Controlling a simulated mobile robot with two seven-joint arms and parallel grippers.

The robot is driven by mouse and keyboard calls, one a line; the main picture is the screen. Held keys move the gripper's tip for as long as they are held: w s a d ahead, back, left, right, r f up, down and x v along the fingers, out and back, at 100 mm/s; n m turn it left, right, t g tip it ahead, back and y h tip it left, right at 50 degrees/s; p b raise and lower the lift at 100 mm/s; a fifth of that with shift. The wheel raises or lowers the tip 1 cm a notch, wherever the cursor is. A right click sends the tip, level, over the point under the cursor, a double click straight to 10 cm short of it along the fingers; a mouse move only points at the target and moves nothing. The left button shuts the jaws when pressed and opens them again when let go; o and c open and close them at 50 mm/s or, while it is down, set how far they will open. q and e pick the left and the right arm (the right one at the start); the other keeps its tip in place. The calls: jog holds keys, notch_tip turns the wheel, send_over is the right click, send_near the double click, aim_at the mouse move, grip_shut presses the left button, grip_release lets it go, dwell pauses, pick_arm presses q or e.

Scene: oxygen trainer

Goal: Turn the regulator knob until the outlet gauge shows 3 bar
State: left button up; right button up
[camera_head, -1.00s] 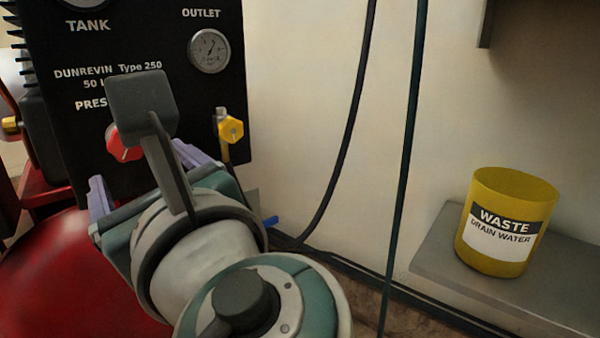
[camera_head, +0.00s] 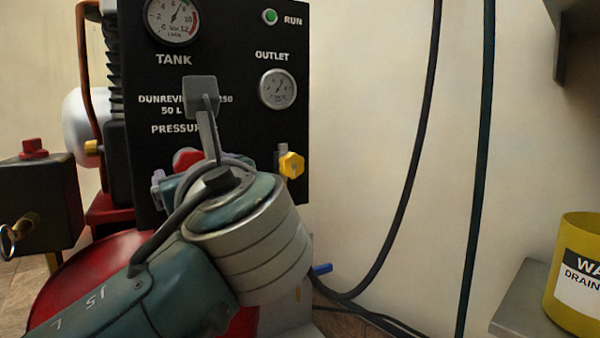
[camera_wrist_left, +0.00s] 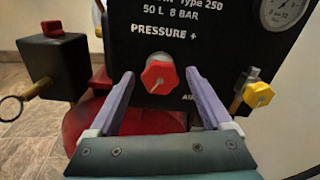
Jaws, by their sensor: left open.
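The red regulator knob (camera_head: 187,158) is on the black panel below the word PRESSURE, partly hidden by my left arm in the head view. The wrist view shows the whole knob (camera_wrist_left: 159,76) with a pale pointer mark. My left gripper (camera_wrist_left: 159,73) is open, its two purple fingers spread to either side of the knob with a gap at each side. I cannot tell how far the fingertips reach over it. In the head view my wrist hides most of the gripper. The outlet gauge (camera_head: 278,89) is in clear view, but its needle reading is too small to tell.
A yellow valve knob (camera_head: 291,165) is close to the right of the red knob. The tank gauge (camera_head: 172,18) is above. Dark hoses (camera_head: 408,170) hang to the right. A yellow waste bucket (camera_head: 578,290) stands on a grey shelf (camera_head: 520,310).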

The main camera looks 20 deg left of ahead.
pick_arm(q)
grip_shut()
dwell(0.6)
jog(key=shift+n+p, duration=2)
jog(key=shift+n, duration=2.3)
